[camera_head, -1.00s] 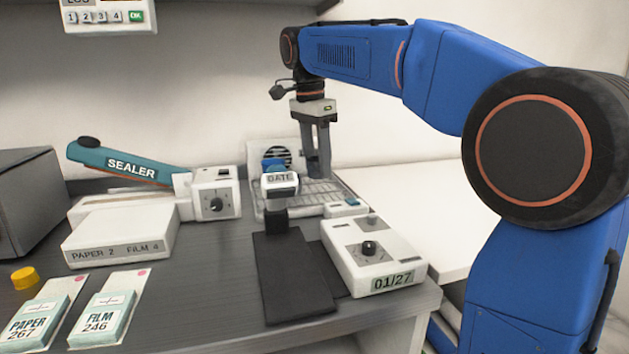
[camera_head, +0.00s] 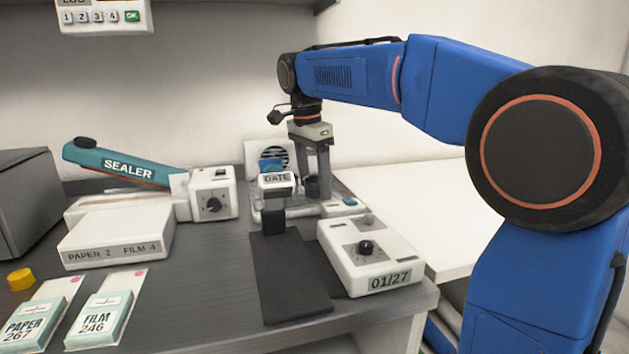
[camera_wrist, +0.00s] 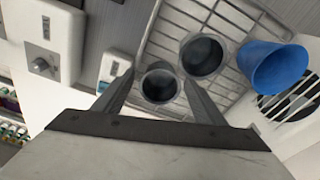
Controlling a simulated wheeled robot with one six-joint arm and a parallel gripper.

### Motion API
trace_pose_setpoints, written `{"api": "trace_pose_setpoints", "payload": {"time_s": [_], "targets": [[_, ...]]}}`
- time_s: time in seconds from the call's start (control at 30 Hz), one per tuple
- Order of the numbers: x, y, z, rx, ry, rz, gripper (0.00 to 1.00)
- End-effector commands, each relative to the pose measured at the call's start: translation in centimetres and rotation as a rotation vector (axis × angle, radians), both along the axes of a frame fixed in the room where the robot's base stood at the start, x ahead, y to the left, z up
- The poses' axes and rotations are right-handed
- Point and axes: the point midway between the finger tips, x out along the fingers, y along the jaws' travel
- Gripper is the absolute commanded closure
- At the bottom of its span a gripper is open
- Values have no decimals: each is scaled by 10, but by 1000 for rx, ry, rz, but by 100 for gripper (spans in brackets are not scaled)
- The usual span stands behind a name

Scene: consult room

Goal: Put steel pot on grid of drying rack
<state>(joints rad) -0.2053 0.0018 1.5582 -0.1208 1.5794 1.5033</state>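In the wrist view, two dark grey steel pots show open-end up: one (camera_wrist: 160,84) lies between my fingers, the other (camera_wrist: 202,56) stands just beyond on the wire grid of the drying rack (camera_wrist: 235,20). My gripper (camera_wrist: 160,78) is open, its fingers on either side of the nearer pot with narrow gaps. In the head view, my gripper (camera_head: 312,178) points down at the rack (camera_head: 342,194), and a dark pot (camera_head: 312,188) shows at its fingertips. The stamp partly hides the rack. I cannot tell how that nearer pot rests on the grid.
A blue cup (camera_wrist: 270,68) is beside the farther pot. The DATE stamp (camera_head: 277,181) stands in front of the rack, with a white 01/27 box (camera_head: 370,258) at right. The sealer (camera_head: 130,168) is left. The white surface (camera_head: 430,195) at right is clear.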

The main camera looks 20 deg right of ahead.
Motion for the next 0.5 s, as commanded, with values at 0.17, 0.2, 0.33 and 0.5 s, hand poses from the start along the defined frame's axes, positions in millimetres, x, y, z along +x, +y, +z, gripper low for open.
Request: {"api": "trace_pose_setpoints", "payload": {"time_s": [0.17,0.2,0.33,0.5], "targets": [[0,0,0,0,0,0,36],[0,0,0,0,0,0,36],[0,0,5,1,-2,0,36],[0,3,28,1,-4,0,36]]}}
